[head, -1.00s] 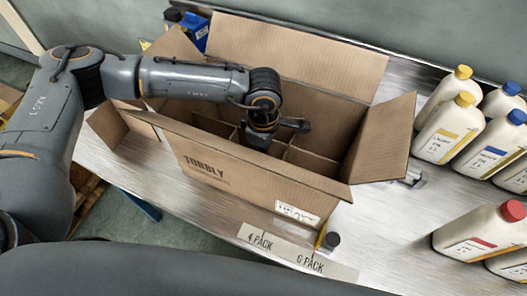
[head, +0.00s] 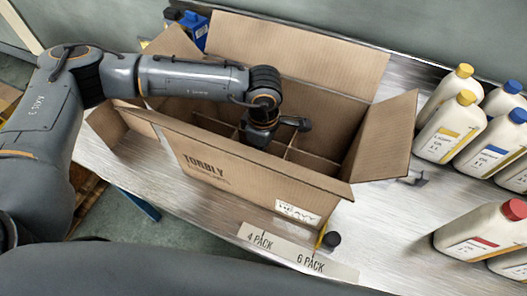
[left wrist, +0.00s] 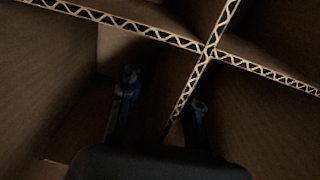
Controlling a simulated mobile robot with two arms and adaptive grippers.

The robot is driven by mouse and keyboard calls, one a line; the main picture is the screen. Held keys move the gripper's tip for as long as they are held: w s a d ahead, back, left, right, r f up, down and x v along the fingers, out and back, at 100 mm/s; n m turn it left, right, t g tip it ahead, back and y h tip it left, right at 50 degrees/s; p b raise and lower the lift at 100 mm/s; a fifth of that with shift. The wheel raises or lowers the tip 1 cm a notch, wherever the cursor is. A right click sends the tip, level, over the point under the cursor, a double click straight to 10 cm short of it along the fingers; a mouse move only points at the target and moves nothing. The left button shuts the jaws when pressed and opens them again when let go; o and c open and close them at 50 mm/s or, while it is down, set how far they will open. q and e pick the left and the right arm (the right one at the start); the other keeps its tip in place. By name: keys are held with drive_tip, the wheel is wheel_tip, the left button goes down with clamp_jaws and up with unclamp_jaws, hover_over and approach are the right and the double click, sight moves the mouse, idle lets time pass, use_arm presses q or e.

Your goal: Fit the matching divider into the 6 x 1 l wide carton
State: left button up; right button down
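The open brown carton (head: 255,190), printed TORBLY, stands on the metal bench with its flaps spread. A cardboard divider (head: 314,161) of crossing panels sits inside it, below the rim. My left gripper (head: 262,138) reaches down into the carton; its fingertips are hidden in the head view. In the left wrist view, the divider (left wrist: 212,48) shows corrugated top edges meeting in a cross. The two fingers of my left gripper (left wrist: 162,98) are apart, one on each side of a divider panel, with a visible gap on the left side. My right gripper is not in view.
White bottles with yellow (head: 451,132), blue (head: 492,143) and red (head: 485,232) caps stand at the right. A strip marked 4 PACK and 6 PACK (head: 297,252) lies at the bench's front edge. A small dark-capped object (head: 331,240) is beside it. A blue container (head: 192,28) stands behind the carton.

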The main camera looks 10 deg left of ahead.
use_arm(q)
wheel_tip(320, 180, up, 12)
drive_tip(key=shift+f, duration=0.25)
idle(0.6)
